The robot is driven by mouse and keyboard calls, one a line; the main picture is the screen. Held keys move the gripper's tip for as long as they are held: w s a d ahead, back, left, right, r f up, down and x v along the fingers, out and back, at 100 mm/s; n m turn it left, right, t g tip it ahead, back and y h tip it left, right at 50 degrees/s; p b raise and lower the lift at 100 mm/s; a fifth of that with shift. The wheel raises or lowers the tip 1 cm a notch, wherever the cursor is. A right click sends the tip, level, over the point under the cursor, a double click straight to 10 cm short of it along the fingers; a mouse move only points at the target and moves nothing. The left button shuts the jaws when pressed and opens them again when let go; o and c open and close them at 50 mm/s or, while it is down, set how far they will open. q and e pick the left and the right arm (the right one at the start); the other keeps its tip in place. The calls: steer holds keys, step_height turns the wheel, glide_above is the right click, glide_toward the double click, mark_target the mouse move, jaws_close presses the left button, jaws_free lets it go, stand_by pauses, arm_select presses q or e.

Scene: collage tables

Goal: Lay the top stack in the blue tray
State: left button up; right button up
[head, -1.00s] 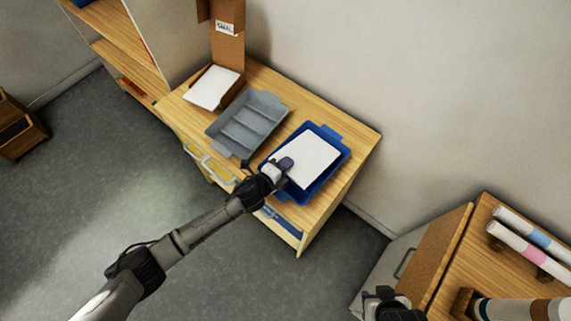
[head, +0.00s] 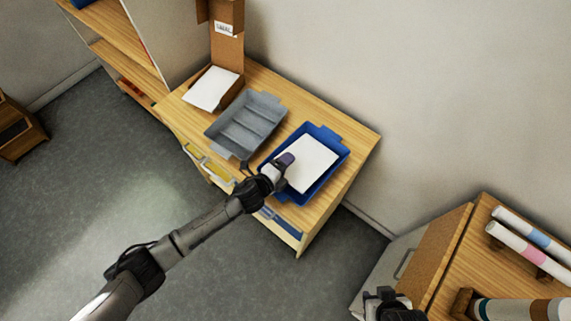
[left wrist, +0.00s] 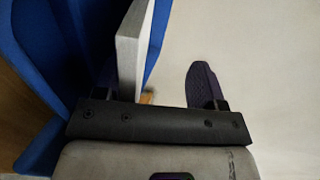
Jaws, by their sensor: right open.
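A white paper stack (head: 312,163) lies in the blue tray (head: 327,131) on the desk, its lower left part behind my left gripper. My left gripper (head: 286,161) is at the tray's near left side, at the stack's edge. In the left wrist view the stack's grey edge (left wrist: 130,50) is between the fingers, close to the left finger. A clear gap separates it from the right finger, so the left gripper (left wrist: 155,72) is open. My right gripper (head: 384,296) is open at the bottom edge of the head view, away from the desk.
An empty grey tray (head: 247,122) stands left of the blue tray. Another white stack (head: 212,89) lies on a cardboard holder (head: 226,45) at the back left. A wooden cabinet (head: 450,260) with rolls (head: 530,250) is at the lower right. Desk surface is free right of the blue tray.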

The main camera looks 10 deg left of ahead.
arm_select(q)
steer(key=shift+a+f, duration=0.1)
steer(key=shift+f, duration=0.15)
steer(key=p+v, duration=0.2)
steer(key=v, duration=0.2)
steer(key=p+v, duration=0.3)
steer(key=shift+s+a+r, duration=0.2)
steer(key=shift+s+r, duration=0.1)
steer(key=shift+s+a+r, duration=0.15)
steer(key=shift+s+a, duration=0.1)
steer(key=shift+s, duration=0.25)
steer(key=shift+a, duration=0.1)
step_height(320, 180, up, 6)
steer(key=s+a+p, duration=0.1)
steer(key=s+p, duration=0.1)
steer(key=p, duration=0.4)
steer(key=shift+s+a+p, duration=0.25)
steer(key=shift+a+p, duration=0.05)
steer(key=shift+p, duration=0.05)
